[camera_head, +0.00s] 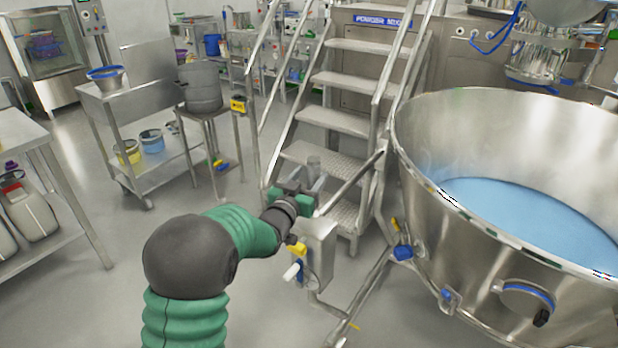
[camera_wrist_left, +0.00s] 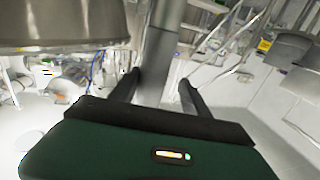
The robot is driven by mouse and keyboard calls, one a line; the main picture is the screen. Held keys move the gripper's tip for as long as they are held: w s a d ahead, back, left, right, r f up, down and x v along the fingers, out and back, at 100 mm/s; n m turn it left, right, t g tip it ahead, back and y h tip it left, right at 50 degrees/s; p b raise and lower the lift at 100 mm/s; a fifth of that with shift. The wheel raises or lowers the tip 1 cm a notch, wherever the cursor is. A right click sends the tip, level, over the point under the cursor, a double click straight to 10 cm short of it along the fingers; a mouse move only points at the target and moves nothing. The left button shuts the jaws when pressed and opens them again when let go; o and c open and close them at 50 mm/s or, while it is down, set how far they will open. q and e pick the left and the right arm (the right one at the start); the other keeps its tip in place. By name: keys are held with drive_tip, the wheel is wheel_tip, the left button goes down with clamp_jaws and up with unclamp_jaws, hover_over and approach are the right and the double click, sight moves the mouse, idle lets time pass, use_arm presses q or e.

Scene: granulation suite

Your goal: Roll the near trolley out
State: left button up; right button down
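The near trolley carries a large steel bowl (camera_head: 440,215) of blue powder at the right of the head view. Its low tubular frame (camera_head: 360,300) runs toward the floor at front left, beside a steel control box (camera_head: 320,245) with a white lever. My left gripper (camera_head: 308,180) is just above this box, near a slanting steel bar (camera_head: 350,180). In the left wrist view the two dark fingers (camera_wrist_left: 160,85) stand apart on either side of a grey upright post (camera_wrist_left: 160,55), with narrow gaps beside it. The post's lower end is hidden by the gripper body. My right gripper is not in view.
Metal stairs (camera_head: 335,115) with handrails rise close behind my left gripper. A steel cart (camera_head: 125,110) and a stand with a grey drum (camera_head: 200,88) are at left. A table (camera_head: 25,130) stands at the left edge. The floor at front left is clear.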

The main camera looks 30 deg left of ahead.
use_arm(q)
drive_tip(key=shift+d, duration=0.2)
drive_tip(key=s+d, duration=0.2)
drive_tip(key=s, duration=1.4)
drive_tip(key=shift+s+p, duration=0.3)
drive_tip(key=shift+p, duration=0.15)
drive_tip(key=shift+f, duration=0.15)
